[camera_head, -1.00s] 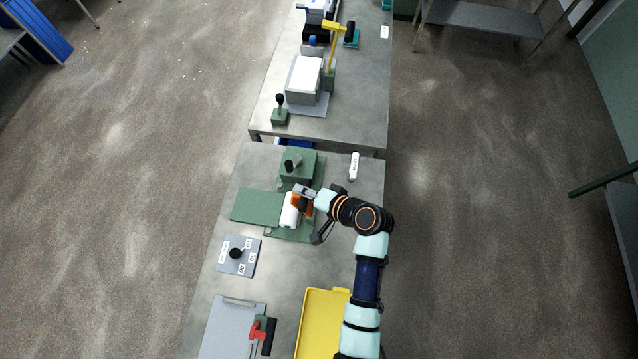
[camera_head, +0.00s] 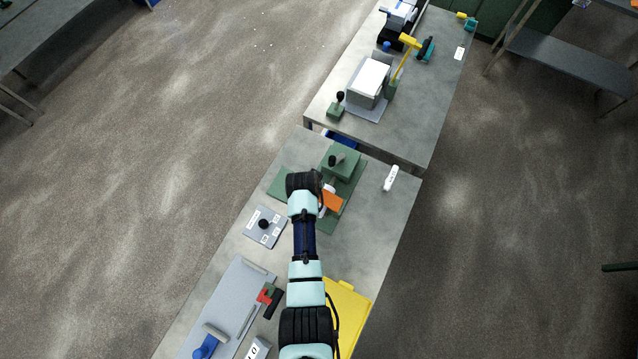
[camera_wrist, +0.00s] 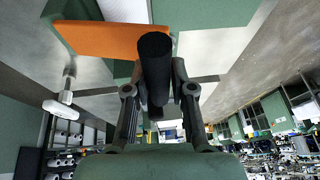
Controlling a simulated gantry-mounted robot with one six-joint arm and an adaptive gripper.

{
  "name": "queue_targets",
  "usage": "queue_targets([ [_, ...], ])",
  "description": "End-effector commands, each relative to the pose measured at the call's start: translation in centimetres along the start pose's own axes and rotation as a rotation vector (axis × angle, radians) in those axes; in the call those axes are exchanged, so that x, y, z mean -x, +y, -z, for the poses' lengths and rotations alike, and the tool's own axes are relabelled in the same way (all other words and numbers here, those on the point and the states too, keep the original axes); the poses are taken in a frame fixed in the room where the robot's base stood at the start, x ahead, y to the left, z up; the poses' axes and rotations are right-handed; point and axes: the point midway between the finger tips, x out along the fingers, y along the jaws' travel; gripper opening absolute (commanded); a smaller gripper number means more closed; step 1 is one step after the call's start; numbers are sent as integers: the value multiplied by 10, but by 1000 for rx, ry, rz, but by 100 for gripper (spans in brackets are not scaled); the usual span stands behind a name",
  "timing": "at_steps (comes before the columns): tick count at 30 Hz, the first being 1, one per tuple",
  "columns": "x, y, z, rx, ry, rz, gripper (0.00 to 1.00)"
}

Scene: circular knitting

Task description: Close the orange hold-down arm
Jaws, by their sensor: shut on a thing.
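The orange hold-down arm (camera_head: 332,201) shows in the head view as a short orange piece over the green fixture (camera_head: 353,180), just right of my wrist. In the wrist view the orange arm (camera_wrist: 98,40) is a broad bar across the upper left, with a black cylindrical handle (camera_wrist: 155,55) in front of its right end. My gripper (camera_wrist: 158,78) has its two fingers on either side of this handle and is shut on it. In the head view my wrist hides the gripper and part of the fixture. A white part (camera_wrist: 215,50) shows beside the bar in the wrist view.
A grey plate with a black knob (camera_head: 264,225) lies left of my arm. A yellow tray (camera_head: 347,305) is near the front right. A white object (camera_head: 391,178) lies by the right table edge. A green block with a black knob (camera_head: 340,161) stands behind the orange arm.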

Motion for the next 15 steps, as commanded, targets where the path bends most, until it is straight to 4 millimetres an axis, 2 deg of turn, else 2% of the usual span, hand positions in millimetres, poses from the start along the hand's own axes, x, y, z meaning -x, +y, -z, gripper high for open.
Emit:
queue_targets([
  [6, -11, -4, -4, 8, 1, -18, 0],
  [15, -15, -6, -6, 6, 0, -16, 0],
])
